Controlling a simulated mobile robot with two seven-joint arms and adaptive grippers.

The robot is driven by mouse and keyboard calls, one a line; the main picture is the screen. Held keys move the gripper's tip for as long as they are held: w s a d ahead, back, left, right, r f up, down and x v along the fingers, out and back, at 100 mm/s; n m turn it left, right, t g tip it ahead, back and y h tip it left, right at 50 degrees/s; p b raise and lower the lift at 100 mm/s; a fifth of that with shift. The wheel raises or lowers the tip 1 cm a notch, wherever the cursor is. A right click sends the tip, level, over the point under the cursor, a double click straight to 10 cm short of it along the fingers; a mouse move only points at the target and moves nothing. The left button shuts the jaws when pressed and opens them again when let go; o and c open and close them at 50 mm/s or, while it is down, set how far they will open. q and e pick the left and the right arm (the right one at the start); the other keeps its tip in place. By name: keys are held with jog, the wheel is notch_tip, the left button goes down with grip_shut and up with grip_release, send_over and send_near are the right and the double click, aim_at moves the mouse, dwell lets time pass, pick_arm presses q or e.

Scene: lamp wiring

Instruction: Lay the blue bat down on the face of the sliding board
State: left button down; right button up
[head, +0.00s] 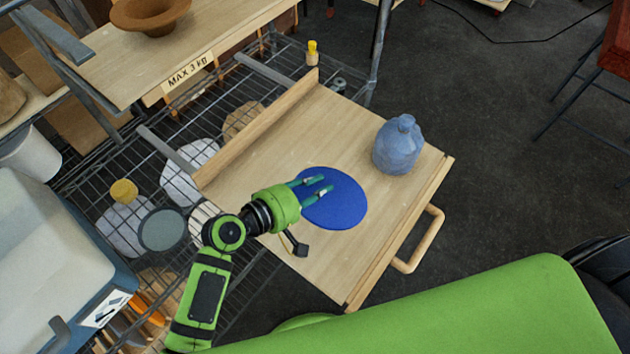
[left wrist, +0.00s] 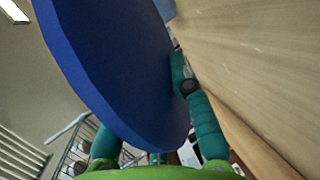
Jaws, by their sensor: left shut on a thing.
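The blue bat (head: 340,210) is a flat round disc over the front middle of the sliding board (head: 290,125), a pale wooden pull-out shelf with a handle. My left gripper (head: 322,185) is shut on the bat's left side, with teal fingers reaching over it. In the left wrist view the bat (left wrist: 105,55) fills the upper left, and one finger lies along its right side, close to the board (left wrist: 245,60). Part of the other finger is hidden behind the bat. I cannot tell whether the bat touches the board. My right gripper is not in view.
A blue-grey jug (head: 397,146) stands on the board, right of the bat. A wooden rail (head: 257,130) runs along the board's back edge. The handle (head: 420,242) sticks out at front right. A wire rack with round discs lies left, and a shelf with a brown bowl (head: 150,14) above.

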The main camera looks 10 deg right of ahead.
pick_arm(q)
jog(key=shift+f+b, duration=2.3)
jog(key=shift+f, duration=0.55)
jog(key=c, duration=1)
grip_release()
jog(key=shift+c, duration=0.2)
jog(key=shift+a, duration=0.1)
jog(key=v, duration=1.2)
